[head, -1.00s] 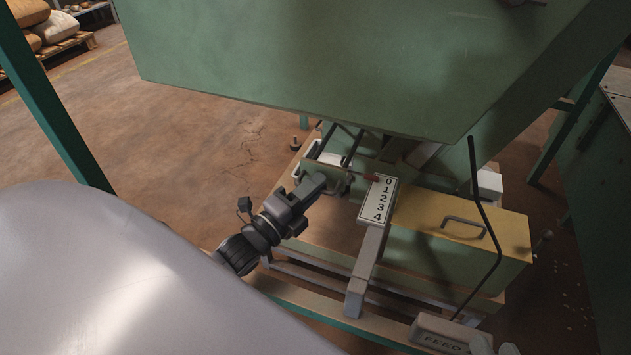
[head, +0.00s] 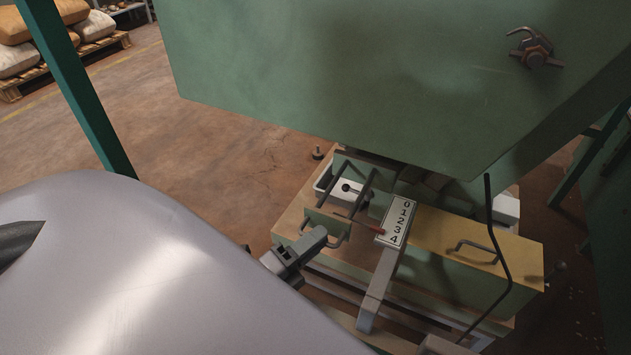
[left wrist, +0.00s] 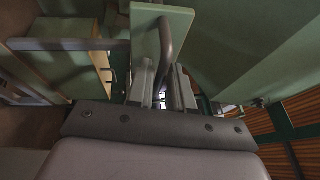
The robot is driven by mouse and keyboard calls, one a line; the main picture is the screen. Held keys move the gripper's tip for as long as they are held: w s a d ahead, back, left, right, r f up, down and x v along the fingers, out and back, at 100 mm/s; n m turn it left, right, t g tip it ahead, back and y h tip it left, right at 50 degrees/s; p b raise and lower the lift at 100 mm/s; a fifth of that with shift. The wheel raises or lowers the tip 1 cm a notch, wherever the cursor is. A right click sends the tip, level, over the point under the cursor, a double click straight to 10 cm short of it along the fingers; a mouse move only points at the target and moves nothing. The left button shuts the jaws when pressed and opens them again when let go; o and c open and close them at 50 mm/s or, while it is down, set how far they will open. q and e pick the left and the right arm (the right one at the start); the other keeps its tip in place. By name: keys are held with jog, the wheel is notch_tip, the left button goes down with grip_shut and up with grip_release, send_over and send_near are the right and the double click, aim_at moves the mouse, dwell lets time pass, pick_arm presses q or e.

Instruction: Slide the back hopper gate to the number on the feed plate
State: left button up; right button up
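The back hopper's gate (head: 324,222) is a green plate on two dark rods with a grey U-shaped handle (head: 345,236). Its red pointer (head: 377,231) lies beside the white number scale (head: 387,237), about level with 3. The scale runs from 0 to 4. My left gripper (head: 318,238) is at the handle. In the left wrist view the handle bar (left wrist: 167,40) runs down between its two fingers (left wrist: 163,88), which look closed on it. The feed plate (head: 440,346) is cut off at the bottom edge; its number is not visible. My right gripper is not in view.
The green hopper body (head: 370,80) hangs low over the gate. A yellow-topped box with a handle (head: 470,240) and a bent dark rod (head: 500,255) stand right of the scale. A white tray (head: 335,188) lies behind the gate. Floor at left is open.

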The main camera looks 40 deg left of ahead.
pick_arm(q)
jog(key=p+v, duration=0.1)
jog(key=v, duration=0.6)
dwell(0.3)
dwell(0.3)
